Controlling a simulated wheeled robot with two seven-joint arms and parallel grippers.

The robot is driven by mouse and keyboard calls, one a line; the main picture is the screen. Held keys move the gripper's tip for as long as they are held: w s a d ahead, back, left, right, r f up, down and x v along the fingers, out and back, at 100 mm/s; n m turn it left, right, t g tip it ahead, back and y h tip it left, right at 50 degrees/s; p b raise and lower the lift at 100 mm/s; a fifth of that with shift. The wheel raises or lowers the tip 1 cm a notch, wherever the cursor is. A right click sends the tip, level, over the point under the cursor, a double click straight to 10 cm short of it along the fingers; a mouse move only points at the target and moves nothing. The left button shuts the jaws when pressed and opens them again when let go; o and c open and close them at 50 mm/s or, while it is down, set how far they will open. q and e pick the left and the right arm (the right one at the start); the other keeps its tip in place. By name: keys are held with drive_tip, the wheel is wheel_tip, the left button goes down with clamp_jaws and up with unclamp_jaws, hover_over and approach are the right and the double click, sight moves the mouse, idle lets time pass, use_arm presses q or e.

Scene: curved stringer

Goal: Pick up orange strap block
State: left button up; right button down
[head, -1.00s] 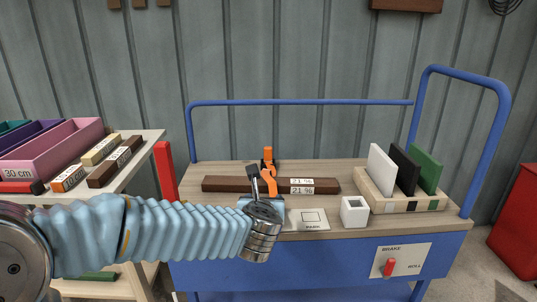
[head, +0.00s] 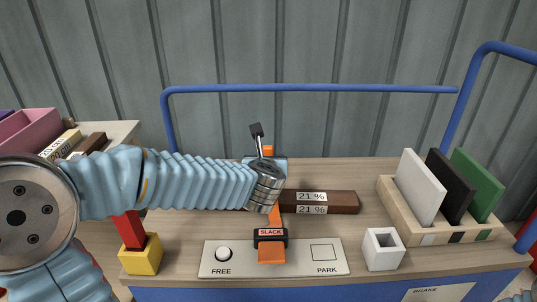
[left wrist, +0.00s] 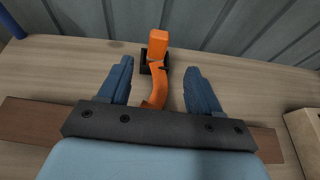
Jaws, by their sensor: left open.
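An upright orange block (left wrist: 158,48) stands at the back of the cart top in the left wrist view, by a small black piece. A curved orange strap (left wrist: 156,95) runs from it towards my gripper. In the head view the block's top (head: 268,150) shows just behind my left gripper. My left gripper (left wrist: 160,85) is open, with its blue fingers either side of the strap and short of the block. The strap's front end (head: 271,254) hangs down below a black SLACK label (head: 270,237). My arm hides the strap's middle. My right gripper is not visible.
A brown bar (head: 330,203) marked 21 % lies across the cart under the strap. A FREE/PARK plate (head: 300,262) with a white knob, a white hollow cube (head: 382,250) and a rack (head: 440,238) of panels stand in front and right. A blue rail (head: 310,89) runs behind.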

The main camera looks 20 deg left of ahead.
sight(268, 153)
use_arm(q)
drive_tip(key=x, duration=1.1)
drive_tip(key=shift+w+a+f, duration=0.1)
drive_tip(key=shift+a+f, duration=0.05)
drive_tip(key=shift+a, duration=0.05)
drive_tip(key=c, duration=1.1)
